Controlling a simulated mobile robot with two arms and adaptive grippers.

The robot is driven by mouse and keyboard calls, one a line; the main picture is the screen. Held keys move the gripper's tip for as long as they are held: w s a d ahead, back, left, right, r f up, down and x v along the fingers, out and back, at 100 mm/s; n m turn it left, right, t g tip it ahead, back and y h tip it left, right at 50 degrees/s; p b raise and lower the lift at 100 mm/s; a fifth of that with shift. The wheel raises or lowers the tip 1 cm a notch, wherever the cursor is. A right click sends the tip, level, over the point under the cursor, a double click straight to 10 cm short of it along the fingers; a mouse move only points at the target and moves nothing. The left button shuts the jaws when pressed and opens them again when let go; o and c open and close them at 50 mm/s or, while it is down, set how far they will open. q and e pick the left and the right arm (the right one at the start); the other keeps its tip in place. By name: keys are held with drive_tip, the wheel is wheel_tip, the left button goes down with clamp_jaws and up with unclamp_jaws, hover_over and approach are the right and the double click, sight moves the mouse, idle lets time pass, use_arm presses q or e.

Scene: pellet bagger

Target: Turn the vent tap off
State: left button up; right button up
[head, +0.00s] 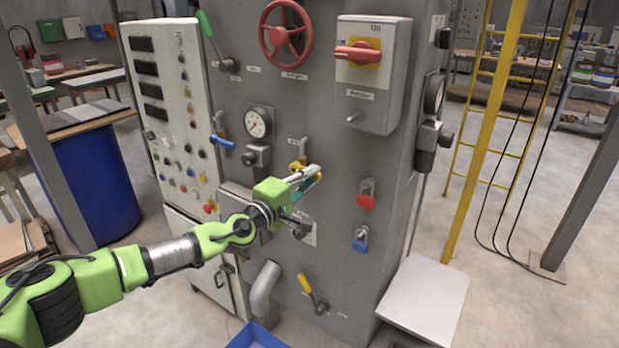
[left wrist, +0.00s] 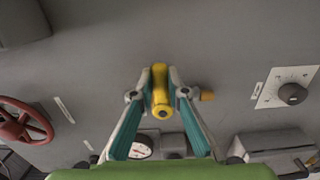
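A small tap with a yellow handle (left wrist: 160,92) is on the front of the grey machine cabinet, below a small label too small to read. In the head view its yellow part (head: 297,166) shows just behind my left gripper (head: 311,176). In the left wrist view the teal-padded fingers of my left gripper (left wrist: 161,82) lie close along both sides of the handle and appear closed on it. A yellow-brass piece (left wrist: 207,96) shows just right of the fingers. My right gripper is in neither view.
A dial gauge (head: 258,122) and a blue-handled tap (head: 222,142) are left of the gripper. Another yellow-handled lever (head: 305,284) is lower down. A red handwheel (head: 286,35) and switch box (head: 371,75) are above.

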use_arm(q)
drive_tip(key=o, duration=0.4)
drive_tip(key=shift+o, duration=0.2)
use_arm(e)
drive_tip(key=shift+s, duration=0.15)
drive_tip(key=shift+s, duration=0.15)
use_arm(q)
drive_tip(key=v, duration=1.2)
drive_tip(key=shift+f, duration=0.1)
